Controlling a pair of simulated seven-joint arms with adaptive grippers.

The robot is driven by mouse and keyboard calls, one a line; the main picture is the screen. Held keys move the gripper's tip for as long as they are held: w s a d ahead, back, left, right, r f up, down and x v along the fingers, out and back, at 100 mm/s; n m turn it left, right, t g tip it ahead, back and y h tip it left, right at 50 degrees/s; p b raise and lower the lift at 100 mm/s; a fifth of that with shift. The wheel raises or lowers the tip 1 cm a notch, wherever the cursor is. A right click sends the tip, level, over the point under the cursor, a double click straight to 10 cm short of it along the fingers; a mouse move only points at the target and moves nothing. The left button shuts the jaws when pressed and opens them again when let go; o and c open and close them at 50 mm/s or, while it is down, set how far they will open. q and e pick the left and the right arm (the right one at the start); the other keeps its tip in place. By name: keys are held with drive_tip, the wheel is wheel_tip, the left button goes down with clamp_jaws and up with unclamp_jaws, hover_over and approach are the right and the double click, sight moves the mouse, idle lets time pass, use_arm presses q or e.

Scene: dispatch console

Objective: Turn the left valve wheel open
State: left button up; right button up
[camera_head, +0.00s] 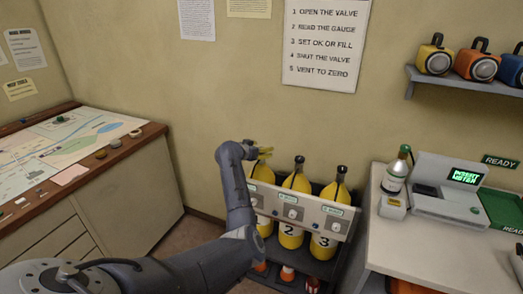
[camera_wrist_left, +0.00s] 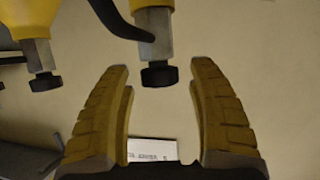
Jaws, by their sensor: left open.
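Three yellow cylinders stand in a dark rack; the left cylinder (camera_head: 265,228) is partly hidden behind my left arm. My left gripper (camera_head: 263,152), with yellow fingers, is at the top of the left cylinder. In the left wrist view, the left valve wheel (camera_wrist_left: 158,75), a small black knob on a grey neck, sits between the tips of my open left gripper (camera_wrist_left: 159,82), with a gap on each side. The middle cylinder's valve wheel (camera_head: 299,159) also shows in the left wrist view (camera_wrist_left: 45,81). My right gripper is not in view.
The right cylinder (camera_head: 322,244) stands beside the middle one (camera_head: 291,236). A pale panel (camera_head: 290,199) crosses their fronts. A white counter (camera_head: 415,250) with a meter (camera_head: 448,190) and a small bottle (camera_head: 396,175) is at right. A map desk (camera_head: 62,195) is at left.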

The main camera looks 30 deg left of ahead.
use_arm(q)
drive_tip(key=shift+o, duration=0.2)
drive_tip(key=shift+w+f, duration=0.1)
drive_tip(key=shift+w, duration=0.05)
drive_tip(key=c, duration=1.2)
